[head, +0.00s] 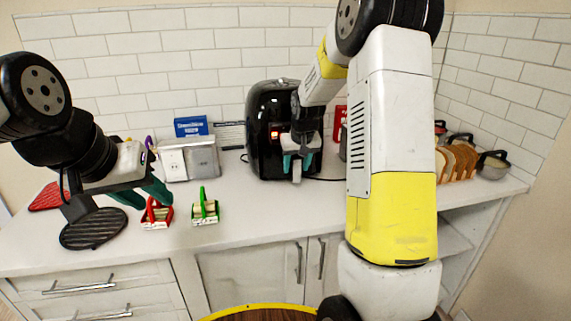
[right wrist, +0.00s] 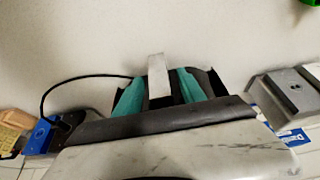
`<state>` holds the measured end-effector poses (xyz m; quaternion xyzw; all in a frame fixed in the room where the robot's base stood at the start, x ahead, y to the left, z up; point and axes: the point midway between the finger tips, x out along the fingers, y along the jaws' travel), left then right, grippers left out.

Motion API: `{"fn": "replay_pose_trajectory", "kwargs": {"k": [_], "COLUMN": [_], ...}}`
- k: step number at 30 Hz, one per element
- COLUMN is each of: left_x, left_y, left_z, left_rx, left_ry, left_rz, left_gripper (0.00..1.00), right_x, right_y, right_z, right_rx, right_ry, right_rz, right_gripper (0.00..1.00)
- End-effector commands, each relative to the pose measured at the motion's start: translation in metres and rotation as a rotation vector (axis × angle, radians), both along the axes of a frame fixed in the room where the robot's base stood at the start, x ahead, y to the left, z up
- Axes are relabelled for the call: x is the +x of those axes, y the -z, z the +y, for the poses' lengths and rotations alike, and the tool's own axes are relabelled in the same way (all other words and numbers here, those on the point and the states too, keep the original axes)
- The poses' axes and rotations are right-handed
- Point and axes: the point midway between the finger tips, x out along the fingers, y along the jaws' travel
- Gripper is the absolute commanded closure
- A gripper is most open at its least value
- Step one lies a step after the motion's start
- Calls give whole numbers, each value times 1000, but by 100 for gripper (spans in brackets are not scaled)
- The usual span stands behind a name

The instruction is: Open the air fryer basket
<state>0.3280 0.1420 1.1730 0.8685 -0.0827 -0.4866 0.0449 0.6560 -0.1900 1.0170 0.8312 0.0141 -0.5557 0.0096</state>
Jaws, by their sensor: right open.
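The black air fryer (head: 264,125) stands on the counter against the tiled wall, its basket front facing me. Its pale handle (head: 297,170) sticks out low on the front. My right gripper (head: 298,163) is at the handle, with its teal fingers on either side. In the right wrist view the handle (right wrist: 157,76) stands between the two spread fingers; I cannot tell whether either touches it. The basket looks closed, though the gripper and arm hide part of the front. My left gripper (head: 143,195) is open and empty over the counter at the left.
Counter before the fryer is clear.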

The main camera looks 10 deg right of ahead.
Motion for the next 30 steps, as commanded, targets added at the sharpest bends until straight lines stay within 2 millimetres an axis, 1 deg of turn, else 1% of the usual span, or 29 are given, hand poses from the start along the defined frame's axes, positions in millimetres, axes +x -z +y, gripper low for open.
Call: {"fn": "replay_pose_trajectory", "kwargs": {"k": [1,4,11,12,14,15,17,19,30], "left_x": [0,0,0,0,0,0,0,0,0], "left_y": [0,0,0,0,0,0,0,0,0], "left_z": [0,0,0,0,0,0,0,0,0], "left_rx": [0,0,0,0,0,0,0,0,0], "left_ry": [0,0,0,0,0,0,0,0,0], "left_rz": [0,0,0,0,0,0,0,0,0], "left_gripper": [64,64,64,64,64,64,64,64,64], "right_x": [2,4,4,4,4,4,4,4,4], "right_y": [5,9,10,10,10,10,10,10,9], "right_z": [0,0,0,0,0,0,0,0,0], "right_rx": [0,0,0,0,0,0,0,0,0], "right_ry": [0,0,0,0,0,0,0,0,0], "right_rz": [1,-1,-1,-1,-1,-1,-1,-1,-1], "right_gripper": [53,53,53,55,66,74,86,100,100]}}
